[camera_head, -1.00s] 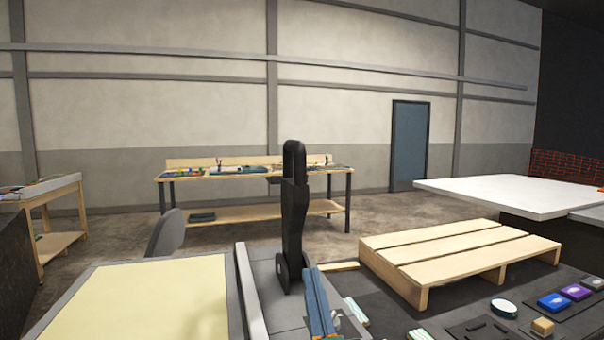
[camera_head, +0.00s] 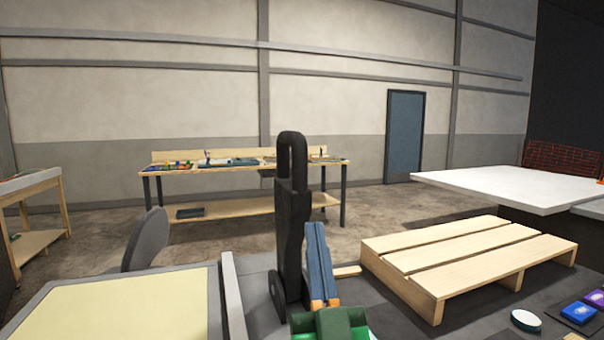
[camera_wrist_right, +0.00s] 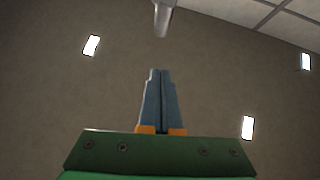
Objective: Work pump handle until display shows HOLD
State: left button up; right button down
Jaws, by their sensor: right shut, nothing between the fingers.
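The black pump handle (camera_head: 290,215) stands upright near the bottom centre of the head view, with a loop at its top and a round pivot low on its left. My right gripper (camera_head: 315,226), with blue fingers, orange bases and a green body, is just right of the handle, fingers pointing up. Whether it touches the handle cannot be told. In the right wrist view its fingers (camera_wrist_right: 160,72) are together with nothing between them. The handle does not show there. No display with readable text is in view. My left gripper is not in view.
A pale yellow panel (camera_head: 135,312) in a grey frame lies left of the handle. A wooden pallet (camera_head: 455,255) is on the right, with a white round piece (camera_head: 526,320) and a blue block (camera_head: 578,313) in front. A white tabletop (camera_head: 510,184) is behind.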

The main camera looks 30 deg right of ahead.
aim_at(300, 154)
jog(key=p+x, duration=0.1)
jog(key=x, duration=0.3)
jog(key=w+f+p+x, duration=0.1)
jog(key=p+x, duration=0.1)
jog(key=x, duration=0.2)
jog(key=w+f+p+x, duration=0.1)
jog(key=p+x, duration=0.1)
jog(key=x, duration=0.3)
jog(key=shift+d+f, duration=0.15)
jog(key=shift+d, duration=0.25)
jog(key=shift+s, duration=0.1)
jog(key=shift+p, duration=0.35)
